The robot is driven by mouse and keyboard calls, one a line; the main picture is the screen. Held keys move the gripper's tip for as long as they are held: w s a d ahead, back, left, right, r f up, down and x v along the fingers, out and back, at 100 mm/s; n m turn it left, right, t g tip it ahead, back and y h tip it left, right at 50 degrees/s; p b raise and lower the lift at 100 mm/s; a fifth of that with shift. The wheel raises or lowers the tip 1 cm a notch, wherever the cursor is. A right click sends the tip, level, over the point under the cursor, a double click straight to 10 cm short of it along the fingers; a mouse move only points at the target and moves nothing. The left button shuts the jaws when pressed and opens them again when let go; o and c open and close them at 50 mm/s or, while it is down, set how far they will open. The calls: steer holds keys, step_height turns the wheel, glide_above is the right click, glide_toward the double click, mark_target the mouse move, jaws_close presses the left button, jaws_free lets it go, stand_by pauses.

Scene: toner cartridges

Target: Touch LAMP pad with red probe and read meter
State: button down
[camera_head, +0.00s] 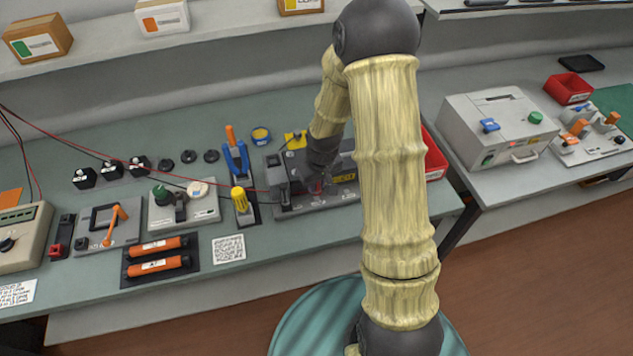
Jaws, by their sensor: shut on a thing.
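My gripper (319,178) points down over the grey fixture (290,208) on the bench, left of my forearm. It is shut on the red probe (318,187), of which only a small red part shows between the fingers. The probe tip is too small and hidden to tell whether it touches a pad. The LAMP pad's lettering cannot be read. The beige meter (22,238) stands at the far left, cut by the picture edge, and its reading is not legible. A red lead and a black lead run from the left across the bench to the fixture.
Blue-handled pliers (236,160), a yellow-handled tool (240,200), orange cylinders in a black tray (160,258) and a knob box (185,205) stand left of the fixture. A red bin (434,158) is behind my arm. A grey machine (497,128) stands on the right bench.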

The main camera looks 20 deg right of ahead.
steer(key=shift+f+b, duration=0.4)
steer(key=shift+f, duration=0.25)
stand_by(1.6)
steer(key=shift+r+p, duration=2.9)
steer(key=shift+r, duration=0.65)
